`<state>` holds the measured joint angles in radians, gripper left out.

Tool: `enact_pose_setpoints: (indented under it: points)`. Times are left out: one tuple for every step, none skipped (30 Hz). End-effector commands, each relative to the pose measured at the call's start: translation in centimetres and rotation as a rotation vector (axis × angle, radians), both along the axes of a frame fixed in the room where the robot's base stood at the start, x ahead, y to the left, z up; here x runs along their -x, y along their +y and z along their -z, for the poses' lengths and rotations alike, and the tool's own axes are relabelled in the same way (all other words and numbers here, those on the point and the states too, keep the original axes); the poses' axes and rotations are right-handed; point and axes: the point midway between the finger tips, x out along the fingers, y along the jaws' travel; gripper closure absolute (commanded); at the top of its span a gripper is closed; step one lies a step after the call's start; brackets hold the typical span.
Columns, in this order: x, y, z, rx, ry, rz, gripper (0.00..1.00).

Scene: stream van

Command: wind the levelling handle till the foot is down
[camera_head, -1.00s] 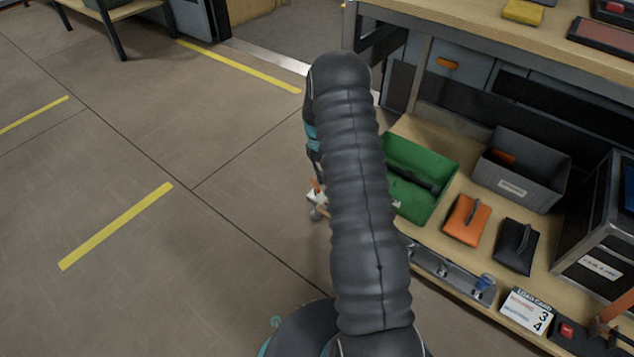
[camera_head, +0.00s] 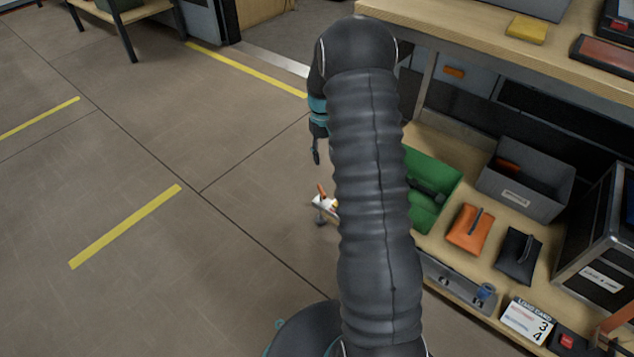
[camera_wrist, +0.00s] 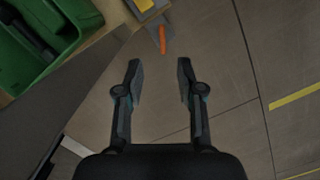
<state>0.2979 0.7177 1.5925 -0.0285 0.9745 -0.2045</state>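The levelling handle shows as a small orange grip (camera_head: 321,190) above a pale bracket (camera_head: 323,204), at the front edge of the low shelf, just left of my arm. In the wrist view the orange grip (camera_wrist: 162,39) lies near the top centre, beyond my fingertips. My gripper (camera_wrist: 157,72) is open and empty, its two fingers apart with bare floor between them. In the head view my gripper (camera_head: 316,152) hangs above the handle, apart from it. Only one finger shows clearly there. I cannot make out the foot or its height.
A green bin (camera_head: 440,172) stands on the low shelf right behind my arm. A grey bin (camera_head: 530,190), orange pouch (camera_head: 470,229), black pouch (camera_head: 519,256) and load card (camera_head: 527,319) are farther right. The worktop (camera_head: 470,33) overhangs the shelf. The floor at left is clear.

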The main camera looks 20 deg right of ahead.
Motion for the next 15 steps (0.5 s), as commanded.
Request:
enact_pose_setpoints:
  points:
    - [0.6,0.4,0.0,0.000,-0.027,-0.007,0.62]
    - [0.7,0.5,0.2,0.001,-0.045,-0.010,0.62]
    - [0.8,0.6,0.8,0.003,-0.067,-0.017,0.62]
    - [0.8,0.7,1.2,0.004,-0.081,-0.021,0.62]
    - [0.7,0.7,1.6,0.006,-0.095,-0.025,0.62]
    - [0.5,0.7,1.8,0.009,-0.113,-0.029,0.62]
    - [0.3,0.7,1.9,0.012,-0.123,-0.033,0.62]
    - [0.1,0.6,2.0,0.014,-0.133,-0.036,0.62]
    - [-0.1,0.6,2.1,0.016,-0.142,-0.040,0.62]
    - [-0.2,0.6,2.2,0.016,-0.144,-0.041,0.62]
    - [-0.2,0.6,2.5,0.016,-0.145,-0.042,0.62]
    - [-0.2,0.6,2.8,0.016,-0.144,-0.042,0.62]
    - [-0.2,0.5,3.2,0.016,-0.144,-0.042,0.62]
    - [-0.2,0.5,3.6,0.016,-0.144,-0.042,0.62]
    - [-0.2,0.5,4.2,0.016,-0.143,-0.041,0.62]
